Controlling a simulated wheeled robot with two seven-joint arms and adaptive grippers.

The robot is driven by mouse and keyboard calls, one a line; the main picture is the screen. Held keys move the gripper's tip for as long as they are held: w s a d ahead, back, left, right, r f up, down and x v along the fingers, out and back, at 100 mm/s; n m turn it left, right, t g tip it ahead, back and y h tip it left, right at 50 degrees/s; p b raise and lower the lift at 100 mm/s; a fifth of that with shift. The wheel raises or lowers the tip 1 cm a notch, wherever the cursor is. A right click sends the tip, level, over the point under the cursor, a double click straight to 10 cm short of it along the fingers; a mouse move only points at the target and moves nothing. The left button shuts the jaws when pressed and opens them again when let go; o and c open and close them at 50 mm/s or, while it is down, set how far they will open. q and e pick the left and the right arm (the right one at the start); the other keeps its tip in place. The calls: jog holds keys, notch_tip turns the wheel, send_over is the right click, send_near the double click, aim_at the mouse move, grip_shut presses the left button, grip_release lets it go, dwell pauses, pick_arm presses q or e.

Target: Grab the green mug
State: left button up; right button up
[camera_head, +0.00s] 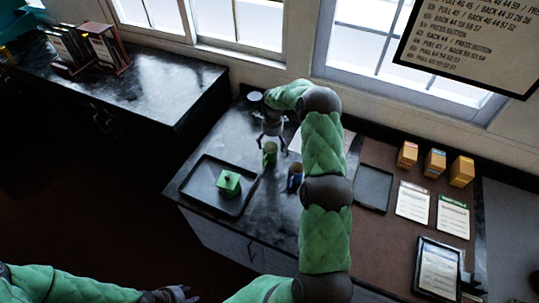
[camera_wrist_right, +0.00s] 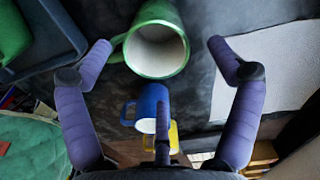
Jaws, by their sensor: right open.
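The green mug (camera_head: 270,153) stands upright on the dark counter. In the right wrist view the green mug (camera_wrist_right: 157,62) shows its pale inside, with its handle to the left. My right gripper (camera_head: 271,145) is open and empty above the mug. In the wrist view its fingertips (camera_wrist_right: 160,45) are spread on either side of the mug, with a gap to the right one; the left tip is near the handle. Whether it touches, I cannot tell. My left gripper (camera_head: 172,295) is low at the bottom edge, away from the counter; its fingers are too dark to read.
A blue mug (camera_head: 295,178) stands close to the green mug, and a yellow mug (camera_wrist_right: 174,135) is beside it in the wrist view. A dark tray (camera_head: 197,193) holds a green box (camera_head: 229,183). A white sheet (camera_wrist_right: 265,65) lies right of the gripper.

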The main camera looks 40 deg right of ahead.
aim_at(272, 149)
jog(key=shift+f+p, duration=0.4)
jog(key=shift+f, duration=2)
jog(key=shift+a, duration=0.1)
jog(key=c, duration=1.4)
